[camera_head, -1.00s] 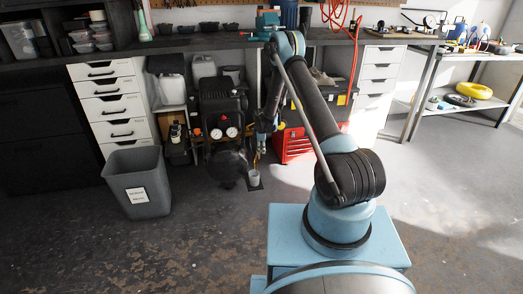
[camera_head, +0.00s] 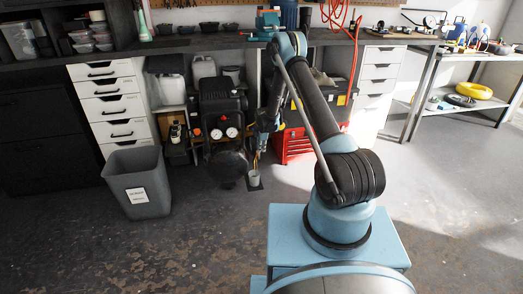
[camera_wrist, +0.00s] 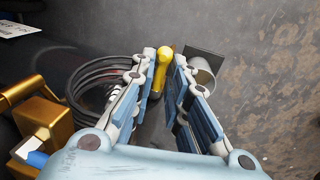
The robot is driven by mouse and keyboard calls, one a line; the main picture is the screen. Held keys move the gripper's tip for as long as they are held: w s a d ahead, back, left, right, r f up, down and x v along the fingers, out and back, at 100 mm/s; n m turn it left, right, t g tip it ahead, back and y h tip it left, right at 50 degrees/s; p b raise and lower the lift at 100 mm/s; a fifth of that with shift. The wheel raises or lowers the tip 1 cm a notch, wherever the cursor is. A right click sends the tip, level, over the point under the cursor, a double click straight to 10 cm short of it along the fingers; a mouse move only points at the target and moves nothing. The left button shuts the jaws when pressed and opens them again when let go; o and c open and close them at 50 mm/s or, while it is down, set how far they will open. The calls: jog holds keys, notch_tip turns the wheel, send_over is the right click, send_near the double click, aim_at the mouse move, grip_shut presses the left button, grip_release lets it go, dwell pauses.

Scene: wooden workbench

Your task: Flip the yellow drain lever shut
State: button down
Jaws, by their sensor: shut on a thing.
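The yellow drain lever (camera_wrist: 161,72) stands between the fingers of my gripper (camera_wrist: 163,63) in the wrist view, its rounded end showing just past the fingertips. The fingers are closed on it from both sides. Its lower part is partly hidden by the fingers. In the head view my gripper (camera_head: 258,151) hangs low beside the compressor (camera_head: 219,122), and the lever is only a small yellow spot there. The lever's pivot and valve cannot be made out clearly.
A grey cup (camera_wrist: 203,75) stands on a dark floor plate (camera_wrist: 209,60) close to the right finger. A coiled black hose (camera_wrist: 95,85) and brass fittings (camera_wrist: 22,95) lie to the left. A grey bin (camera_head: 138,184) and a red toolbox (camera_head: 297,145) flank the area.

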jog(key=c, duration=1.7)
grip_release()
jog(key=shift+r, duration=0.1)
jog(key=r, duration=0.3)
jog(key=s+r, duration=0.1)
jog(key=r, duration=0.3)
jog(key=s+r, duration=0.1)
jog(key=r, duration=0.3)
jog(key=shift+d+r, duration=0.25)
jog(key=shift+d, duration=0.05)
